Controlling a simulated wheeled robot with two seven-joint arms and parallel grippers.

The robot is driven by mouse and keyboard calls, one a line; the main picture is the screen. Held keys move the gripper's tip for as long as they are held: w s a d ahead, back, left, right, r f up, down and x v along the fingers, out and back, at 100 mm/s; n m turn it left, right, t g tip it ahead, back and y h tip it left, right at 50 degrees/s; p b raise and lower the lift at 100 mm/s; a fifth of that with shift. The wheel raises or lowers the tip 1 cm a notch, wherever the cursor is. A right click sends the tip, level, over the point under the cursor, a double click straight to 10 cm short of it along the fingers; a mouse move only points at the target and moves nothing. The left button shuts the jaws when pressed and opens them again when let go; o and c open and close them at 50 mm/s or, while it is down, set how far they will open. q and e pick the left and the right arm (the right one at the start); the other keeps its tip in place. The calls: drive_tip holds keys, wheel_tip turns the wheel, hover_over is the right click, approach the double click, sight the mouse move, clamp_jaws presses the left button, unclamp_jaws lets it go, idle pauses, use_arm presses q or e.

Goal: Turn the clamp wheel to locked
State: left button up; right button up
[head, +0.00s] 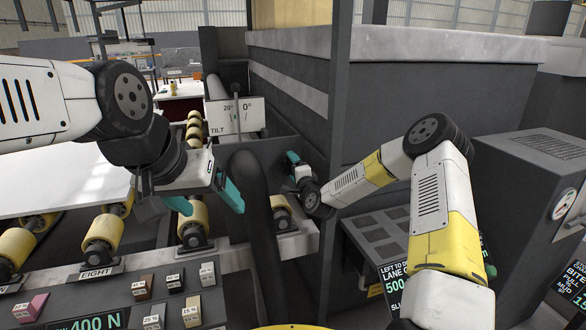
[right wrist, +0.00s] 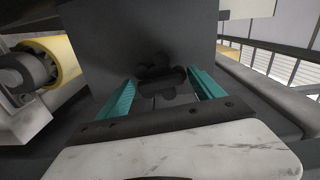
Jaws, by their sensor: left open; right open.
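In the right wrist view, a dark lobed knob (right wrist: 158,72), which looks like the clamp wheel, stands against a dark grey panel (right wrist: 110,40). My right gripper (right wrist: 160,92) is open, with its teal fingers to either side of the knob's lower part; I cannot tell whether they touch it. In the head view my right gripper (head: 295,166) is at the dark wall beyond the rollers, and the wheel is not discernible there. My left gripper (head: 206,198) is open and empty above the rollers at the left. The wheel's lock marking cannot be seen.
A TILT sign (head: 236,116) with a lever stands behind. Yellow rollers (head: 103,229) and a white slab (head: 60,182) lie at the left. Small coloured blocks (head: 192,308) sit in front. A dark curved upright (head: 258,225) stands between my arms. A grey cabinet (head: 520,190) is at the right.

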drive_tip(key=v, duration=0.7)
drive_tip(key=shift+s, duration=0.35)
drive_tip(key=shift+d+r, duration=0.1)
